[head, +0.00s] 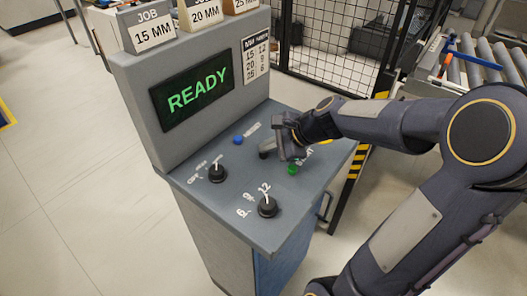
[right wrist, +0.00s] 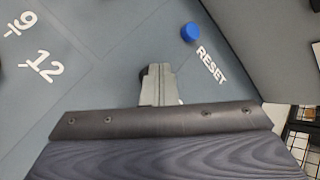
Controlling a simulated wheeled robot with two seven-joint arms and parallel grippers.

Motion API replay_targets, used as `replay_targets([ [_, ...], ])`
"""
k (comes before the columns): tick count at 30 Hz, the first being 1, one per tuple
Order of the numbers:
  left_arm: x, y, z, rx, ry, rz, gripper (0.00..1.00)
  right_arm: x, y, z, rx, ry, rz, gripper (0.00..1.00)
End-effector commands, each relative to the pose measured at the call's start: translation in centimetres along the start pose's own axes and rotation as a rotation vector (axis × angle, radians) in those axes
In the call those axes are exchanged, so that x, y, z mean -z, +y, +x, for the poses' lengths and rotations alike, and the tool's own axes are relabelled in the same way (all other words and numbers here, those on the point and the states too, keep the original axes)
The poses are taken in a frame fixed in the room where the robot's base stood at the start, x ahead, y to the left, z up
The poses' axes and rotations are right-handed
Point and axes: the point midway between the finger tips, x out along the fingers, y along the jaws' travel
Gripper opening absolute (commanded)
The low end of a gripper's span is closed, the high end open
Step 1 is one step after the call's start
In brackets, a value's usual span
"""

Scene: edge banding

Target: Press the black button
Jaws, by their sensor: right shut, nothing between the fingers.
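The control panel (head: 235,195) has a sloped grey top. A dark round part that looks like the black button (head: 264,154) sits on it, between the blue and green buttons. My right gripper (head: 281,150) is shut and empty, its fingers pointing down at the panel right beside this part. In the right wrist view, the closed fingers (right wrist: 157,85) cover most of a dark part (right wrist: 143,74), and only its left edge shows. I cannot tell whether they touch. My left gripper is not in view.
A blue RESET button (head: 238,140) and a green button (head: 292,169) flank the fingers. The upright screen (head: 192,90) reads READY. JOB blocks (head: 148,27) stand on top. A roller conveyor (head: 485,65) lies at right.

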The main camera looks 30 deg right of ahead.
Motion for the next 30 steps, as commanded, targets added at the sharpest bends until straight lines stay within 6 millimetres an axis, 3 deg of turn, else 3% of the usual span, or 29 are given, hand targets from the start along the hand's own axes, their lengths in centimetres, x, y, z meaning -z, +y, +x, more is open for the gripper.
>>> replay_targets([
  [9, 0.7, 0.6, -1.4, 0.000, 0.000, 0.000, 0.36, -0.8, -0.8, -1.2, -0.001, 0.000, 0.000, 0.00],
  [22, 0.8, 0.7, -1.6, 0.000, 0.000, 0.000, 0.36, -1.0, -1.0, -1.4, 0.000, 0.000, 0.000, 0.00],
  [30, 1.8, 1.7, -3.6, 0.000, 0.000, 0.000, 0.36, -2.3, -2.3, -3.2, 0.000, 0.000, -0.001, 0.00],
])
